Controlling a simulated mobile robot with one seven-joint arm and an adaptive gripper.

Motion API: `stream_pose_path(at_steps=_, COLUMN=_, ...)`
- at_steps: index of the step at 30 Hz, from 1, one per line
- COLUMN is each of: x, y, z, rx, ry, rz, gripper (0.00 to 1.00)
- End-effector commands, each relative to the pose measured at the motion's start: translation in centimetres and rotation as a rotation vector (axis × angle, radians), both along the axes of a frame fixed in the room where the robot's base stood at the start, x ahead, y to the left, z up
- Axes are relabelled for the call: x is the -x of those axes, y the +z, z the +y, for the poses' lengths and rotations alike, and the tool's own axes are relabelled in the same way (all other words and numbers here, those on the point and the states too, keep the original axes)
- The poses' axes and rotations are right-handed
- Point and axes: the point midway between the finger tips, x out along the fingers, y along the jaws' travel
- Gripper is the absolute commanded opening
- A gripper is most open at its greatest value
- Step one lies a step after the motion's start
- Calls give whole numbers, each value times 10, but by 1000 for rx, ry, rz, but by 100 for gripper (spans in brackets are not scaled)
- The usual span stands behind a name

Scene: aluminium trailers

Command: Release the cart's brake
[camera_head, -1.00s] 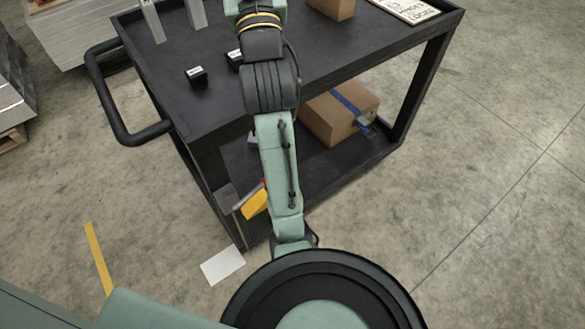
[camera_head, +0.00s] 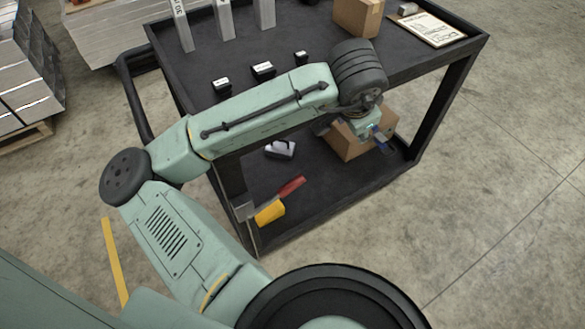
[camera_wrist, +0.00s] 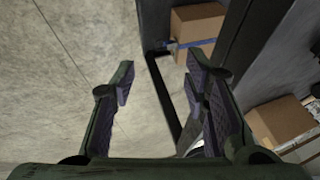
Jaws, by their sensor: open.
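The black cart (camera_head: 440,66) stands in front of me in the head view. A lever with a red handle (camera_head: 290,187) sits by its near left corner, beside a grey metal bracket (camera_head: 243,208) and a yellow piece (camera_head: 270,213); which of these is the brake is not labelled. My arm reaches across the cart's near side, with its wrist near the right of the lower shelf, well right of the red handle. My gripper (camera_wrist: 160,75) is open and empty in the wrist view, fingers apart over the floor and the cart's edge. No red handle shows there.
The cart top holds another box (camera_head: 358,16), a clipboard (camera_head: 428,29) and several small black blocks. Metal stacks (camera_head: 24,65) stand at left. The floor at right is clear.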

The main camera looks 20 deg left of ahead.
Motion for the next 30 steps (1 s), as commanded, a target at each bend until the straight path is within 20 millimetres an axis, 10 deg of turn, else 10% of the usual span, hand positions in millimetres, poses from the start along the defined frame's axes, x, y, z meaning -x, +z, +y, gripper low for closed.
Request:
stream_pose_path(at_steps=3, x=46, y=-37, z=52, rx=-87, ry=92, rz=195, gripper=41)
stream_pose_path(at_steps=9, x=91, y=-61, z=88, rx=-136, ry=172, rz=365, gripper=41)
stream_pose_path(at_steps=30, x=87, y=-159, z=107, rx=-138, ry=181, rz=387, gripper=41)
